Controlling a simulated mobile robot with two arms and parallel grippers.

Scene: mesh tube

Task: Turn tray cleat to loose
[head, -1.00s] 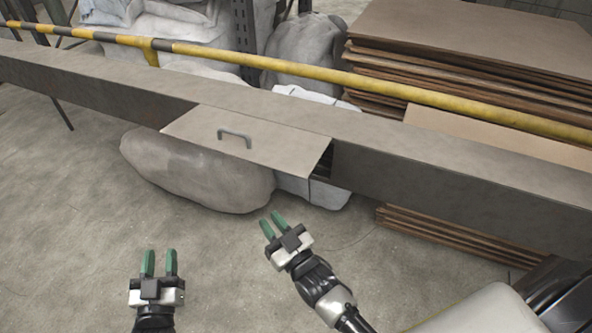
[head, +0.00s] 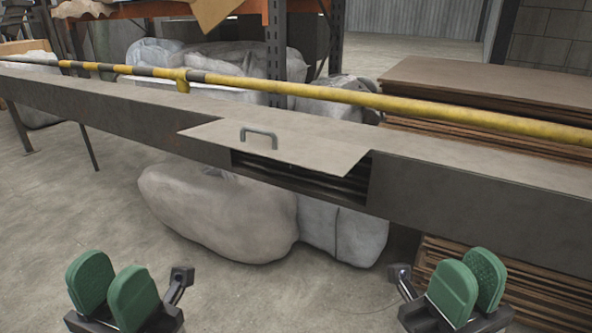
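A long grey metal tray (head: 470,185) runs across the view. A flat cover plate (head: 310,143) with a grey handle (head: 258,137) lies over its top. Below the plate's front edge is an opening (head: 300,176) with dark cables or bars inside. I cannot make out a cleat; it may be hidden in or behind the tray. My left gripper (head: 112,290) is at the lower left, its green fingers apart with nothing between them. My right gripper (head: 468,285) is at the lower right, below and in front of the tray, also open and empty.
A yellow-and-black rail (head: 350,96) runs along behind the tray. Stuffed grey sacks (head: 215,210) lie on the floor under it. Brown sheets (head: 480,85) are stacked at the right. The floor between my grippers and the sacks is clear.

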